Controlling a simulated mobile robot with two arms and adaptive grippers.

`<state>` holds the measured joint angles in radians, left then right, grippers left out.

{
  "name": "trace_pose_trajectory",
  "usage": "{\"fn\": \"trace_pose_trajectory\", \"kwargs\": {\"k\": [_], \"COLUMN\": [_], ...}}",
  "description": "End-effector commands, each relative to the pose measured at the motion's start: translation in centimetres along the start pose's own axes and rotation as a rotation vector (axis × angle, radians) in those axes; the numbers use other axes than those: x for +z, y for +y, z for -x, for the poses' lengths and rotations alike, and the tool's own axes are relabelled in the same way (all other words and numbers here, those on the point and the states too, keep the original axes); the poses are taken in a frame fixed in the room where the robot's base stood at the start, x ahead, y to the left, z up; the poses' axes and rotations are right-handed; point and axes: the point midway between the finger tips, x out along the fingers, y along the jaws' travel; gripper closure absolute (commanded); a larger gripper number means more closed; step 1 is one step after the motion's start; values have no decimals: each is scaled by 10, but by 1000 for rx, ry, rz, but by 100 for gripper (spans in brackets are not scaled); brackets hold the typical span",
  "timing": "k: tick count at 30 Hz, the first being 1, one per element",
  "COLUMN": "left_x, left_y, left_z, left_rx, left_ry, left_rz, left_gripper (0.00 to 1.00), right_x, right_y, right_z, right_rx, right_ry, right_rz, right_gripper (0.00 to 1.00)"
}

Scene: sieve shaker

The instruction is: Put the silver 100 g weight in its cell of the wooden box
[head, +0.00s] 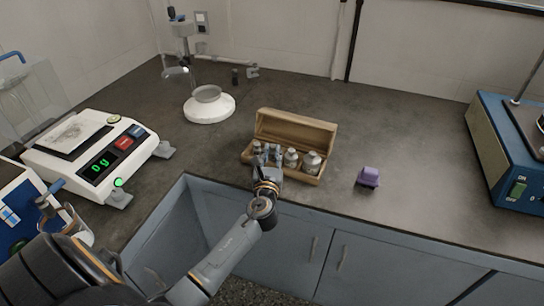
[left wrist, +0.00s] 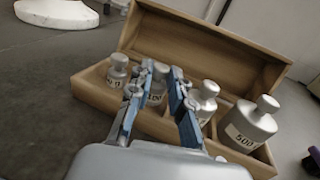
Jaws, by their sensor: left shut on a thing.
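The wooden box (head: 296,127) stands open on the bench, its lid raised at the back; it also fills much of the left wrist view (left wrist: 195,42). My left gripper (left wrist: 164,77) is over the box, shut on the silver 100 g weight (left wrist: 157,88). That weight is upright, second from the left in the row, and its lower part is hidden by the fingers and box wall. A smaller weight (left wrist: 117,71) is on its left. Another weight (left wrist: 207,95) and the large 500 weight (left wrist: 251,124) stand in cells on its right. My right gripper is out of view.
A purple block (head: 368,177) lies right of the box. A balance (head: 90,150) stands at the left, a white round base with a dish (head: 209,107) behind, and a blue device (head: 500,150) at the far right. The bench between the box and blue device is mostly clear.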

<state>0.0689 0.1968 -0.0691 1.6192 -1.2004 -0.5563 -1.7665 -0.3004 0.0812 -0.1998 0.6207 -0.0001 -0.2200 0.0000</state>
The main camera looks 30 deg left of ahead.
Motion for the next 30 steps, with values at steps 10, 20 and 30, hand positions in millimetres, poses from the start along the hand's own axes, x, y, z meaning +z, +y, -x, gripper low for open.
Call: {"fn": "trace_pose_trajectory", "kwargs": {"k": [10,20,30], "left_x": [-4,-4,-2], "left_y": [0,0,0], "left_z": [0,0,24], "left_rx": [0,0,-2], "left_ry": [-1,0,2], "left_rz": [0,0,-1], "left_gripper": [100,58,58], "right_x": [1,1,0], "right_y": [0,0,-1], "right_z": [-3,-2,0], "right_rx": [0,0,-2], "right_ry": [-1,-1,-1], "right_rz": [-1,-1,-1], "right_gripper": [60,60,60]}}
